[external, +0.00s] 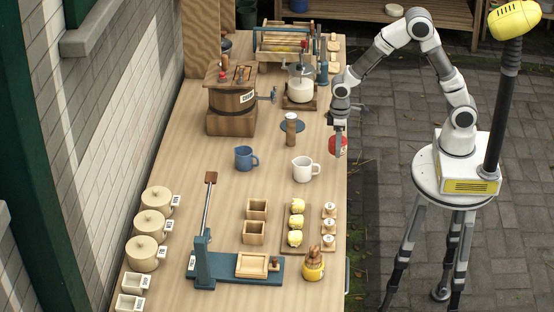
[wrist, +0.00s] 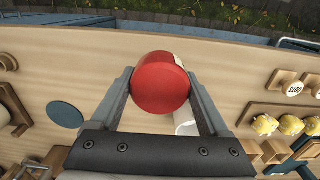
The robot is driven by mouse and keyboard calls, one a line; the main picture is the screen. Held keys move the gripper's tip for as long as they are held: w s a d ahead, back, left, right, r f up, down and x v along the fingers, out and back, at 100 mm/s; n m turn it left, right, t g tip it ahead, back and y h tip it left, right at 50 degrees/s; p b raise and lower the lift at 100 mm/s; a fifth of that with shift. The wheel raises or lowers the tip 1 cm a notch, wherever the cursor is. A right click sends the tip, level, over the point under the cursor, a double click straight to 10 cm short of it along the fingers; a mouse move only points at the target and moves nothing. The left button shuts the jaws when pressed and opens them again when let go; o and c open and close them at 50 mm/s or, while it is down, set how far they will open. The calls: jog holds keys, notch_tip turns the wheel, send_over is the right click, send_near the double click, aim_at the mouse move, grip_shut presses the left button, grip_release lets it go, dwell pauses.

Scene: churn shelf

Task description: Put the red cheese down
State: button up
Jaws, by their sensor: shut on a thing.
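The red cheese (wrist: 160,84) is a round red block with a pale label at its upper edge in the wrist view. My gripper (wrist: 160,85) is shut on it, with one finger on each side. In the external view the cheese (external: 338,146) hangs below my gripper (external: 340,135) at the right edge of the wooden table (external: 325,200). It appears above the table surface, though its exact height is hard to tell.
A white jug (external: 302,169) and a blue jug (external: 246,158) stand left of the cheese. A wooden churn (external: 232,105) stands farther back. Yellow pieces on a board (external: 296,222) lie toward the front. Bare tabletop lies between these.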

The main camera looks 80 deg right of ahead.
aim_at(267, 159)
jog(key=r, duration=0.6)
jog(key=w+r, duration=0.1)
jog(key=r, duration=0.2)
jog(key=shift+r, duration=0.15)
jog(key=w+d+m, duration=0.2)
jog(key=w+m, duration=0.3)
jog(key=w, duration=1.8)
notch_tip(267, 159, down, 15)
jog(key=shift+f, duration=0.15)
jog(key=shift+f, duration=0.15)
jog(key=o, duration=1.4)
jog(key=shift+s, duration=0.1)
